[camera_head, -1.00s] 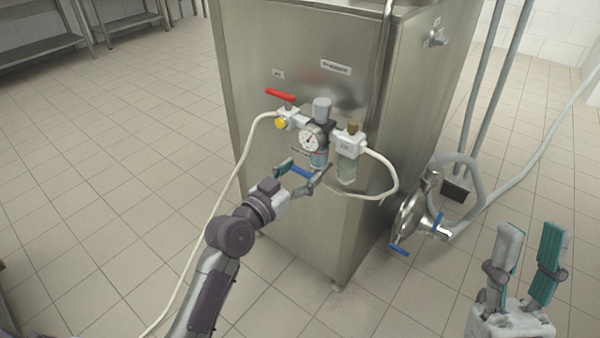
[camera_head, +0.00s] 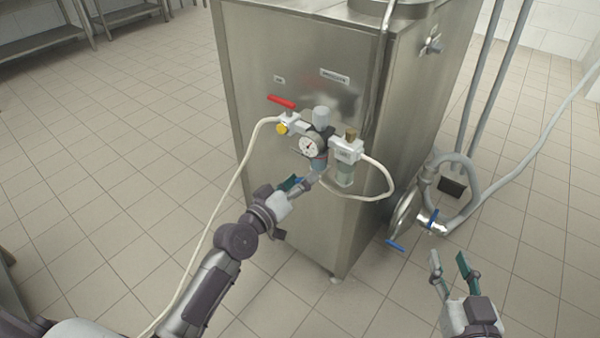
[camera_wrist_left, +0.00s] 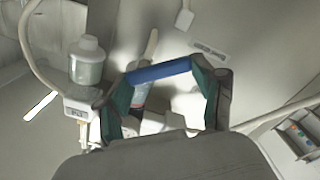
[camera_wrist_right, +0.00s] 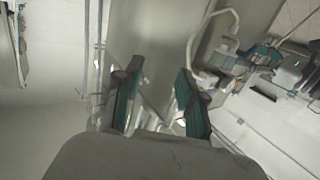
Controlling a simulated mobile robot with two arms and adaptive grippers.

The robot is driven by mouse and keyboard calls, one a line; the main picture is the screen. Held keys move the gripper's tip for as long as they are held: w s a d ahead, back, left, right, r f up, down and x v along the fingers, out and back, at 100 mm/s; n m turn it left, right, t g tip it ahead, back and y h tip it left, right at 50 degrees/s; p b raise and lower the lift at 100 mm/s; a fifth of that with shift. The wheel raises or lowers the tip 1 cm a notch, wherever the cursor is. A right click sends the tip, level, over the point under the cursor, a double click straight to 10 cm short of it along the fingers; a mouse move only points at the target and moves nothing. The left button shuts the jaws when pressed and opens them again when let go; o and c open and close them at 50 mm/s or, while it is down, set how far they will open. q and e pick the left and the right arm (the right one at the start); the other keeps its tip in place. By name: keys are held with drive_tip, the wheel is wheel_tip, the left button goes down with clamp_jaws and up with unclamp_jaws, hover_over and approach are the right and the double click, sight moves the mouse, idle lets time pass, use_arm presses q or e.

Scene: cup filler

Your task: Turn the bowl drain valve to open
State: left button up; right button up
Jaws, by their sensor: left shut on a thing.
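In the left wrist view the handle (camera_wrist_left: 158,72) spans crosswise between my fingertips. My left gripper (camera_head: 301,183) is shut on this handle, one finger at each end; it also shows in the left wrist view (camera_wrist_left: 160,82). The fingers partly hide the handle in the head view. My right gripper (camera_head: 449,262) is open and empty, in front of the cabinet's right side; its spread fingers show in the right wrist view (camera_wrist_right: 157,95).
A white hose (camera_head: 233,175) hangs left.

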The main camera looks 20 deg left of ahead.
use_arm(q)
drive_tip(key=shift+s+d+f+n+p, duration=0.1)
drive_tip(key=shift+d+f+n+p, duration=0.2)
drive_tip(key=shift+n, duration=1.45)
drive_tip(key=shift+s+f+n+p, duration=0.1)
drive_tip(key=shift+n+p, duration=0.35)
drive_tip(key=shift+n, duration=1.25)
drive_tip(key=shift+d+f+n+p, duration=0.2)
drive_tip(key=shift+n+p, duration=0.15)
drive_tip(key=shift+n, duration=1.4)
use_arm(e)
drive_tip(key=s+d+f+g+h, duration=0.2)
drive_tip(key=s+f+g, duration=0.3)
drive_tip(key=f, duration=0.4)
drive_tip(key=shift+s+d+g, duration=0.25)
drive_tip(key=shift+d+g, duration=0.15)
drive_tip(key=shift+g, duration=0.4)
use_arm(q)
drive_tip(key=o, duration=1.1)
drive_tip(key=shift+o, duration=0.2)
drive_tip(key=shift+s+a, duration=0.1)
use_arm(e)
drive_tip(key=shift+s+f, duration=0.1)
use_arm(q)
drive_tip(key=v, duration=1.1)
drive_tip(key=shift+s, duration=0.4)
drive_tip(key=shift+a, duration=0.1)
